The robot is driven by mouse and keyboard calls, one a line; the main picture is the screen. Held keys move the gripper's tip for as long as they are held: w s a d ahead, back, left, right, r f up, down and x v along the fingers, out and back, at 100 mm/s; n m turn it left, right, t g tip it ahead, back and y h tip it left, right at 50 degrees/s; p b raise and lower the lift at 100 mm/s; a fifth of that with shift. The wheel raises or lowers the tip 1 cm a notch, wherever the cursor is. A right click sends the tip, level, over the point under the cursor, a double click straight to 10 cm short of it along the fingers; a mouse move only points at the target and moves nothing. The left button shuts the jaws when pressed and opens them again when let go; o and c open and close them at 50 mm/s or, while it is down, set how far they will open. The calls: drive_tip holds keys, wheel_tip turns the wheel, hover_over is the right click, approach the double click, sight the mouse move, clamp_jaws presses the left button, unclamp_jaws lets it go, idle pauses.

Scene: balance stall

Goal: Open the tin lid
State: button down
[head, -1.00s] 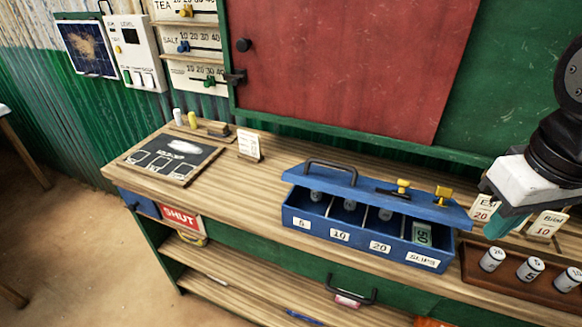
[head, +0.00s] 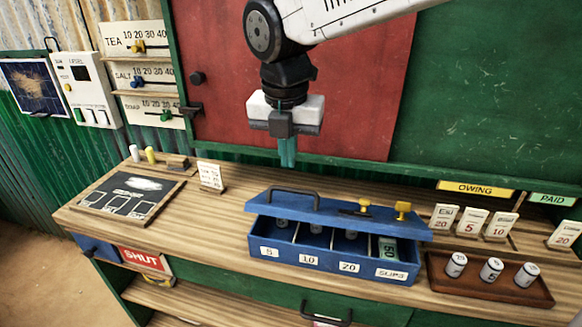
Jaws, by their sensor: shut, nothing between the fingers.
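The blue tin (head: 330,262) stands on the counter, with compartments labelled 5, 10, 20 and SLIPS. Its blue lid (head: 335,212) is raised and tilted back over the rear, so the front compartments show. Dark weights sit in the compartments, and a green slip (head: 388,248) lies in the SLIPS one. The lid carries a dark handle (head: 294,191) at its left and yellow catches (head: 402,209) towards its right. My gripper (head: 288,160) points down above the lid's back left part, near the handle. Its fingers are shut and empty, apart from the lid as far as I can tell.
A brown tray (head: 490,285) with white cylinders stands at the right. Price cards (head: 470,222) stand behind it. A slate (head: 128,193) lies on the left of the counter, with a small card (head: 210,177) beside it. Bare counter lies between slate and tin.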

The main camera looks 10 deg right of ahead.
hover_over(291, 206)
drive_tip(key=f, duration=0.8)
drive_tip(key=shift+s+a+f, duration=0.1)
drive_tip(key=shift+s+f, duration=0.2)
drive_tip(key=shift+f, duration=0.1)
